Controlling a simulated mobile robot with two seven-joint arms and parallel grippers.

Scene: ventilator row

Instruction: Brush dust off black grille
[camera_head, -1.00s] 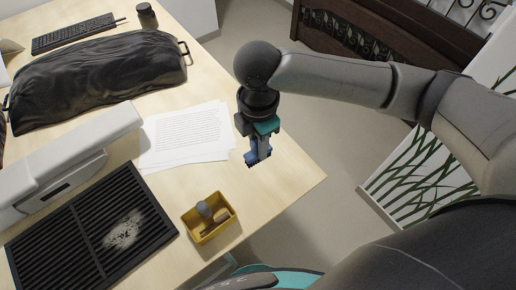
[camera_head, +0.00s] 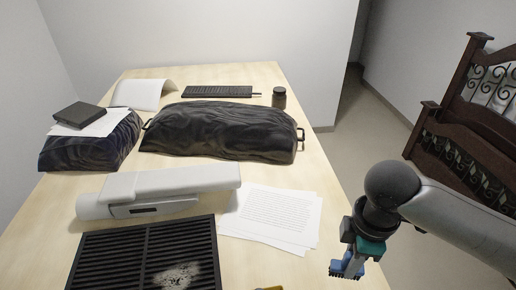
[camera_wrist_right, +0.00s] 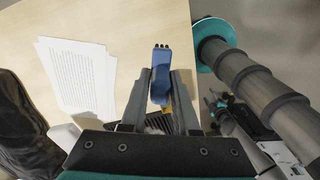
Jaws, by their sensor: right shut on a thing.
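The black grille (camera_head: 120,256) lies flat on the table at the lower left of the head view, cut off by the lower edge. A pale dust patch (camera_head: 178,276) covers part of its slats. My right gripper (camera_head: 350,257) is above and beside the table's right edge, well right of the grille and apart from it. It is shut on a small blue tool (camera_head: 345,269), which looks like a brush. The blue tool (camera_wrist_right: 161,60) also shows between the grey fingers in the right wrist view. My left gripper is not in view.
A white device (camera_head: 165,186) lies behind the grille. Paper sheets (camera_head: 272,216) lie between grille and gripper. A black bag (camera_head: 220,133), a jar (camera_head: 279,97) and a keyboard-like black panel (camera_head: 218,91) are farther back. A yellow tray (camera_head: 269,288) barely shows at the lower edge.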

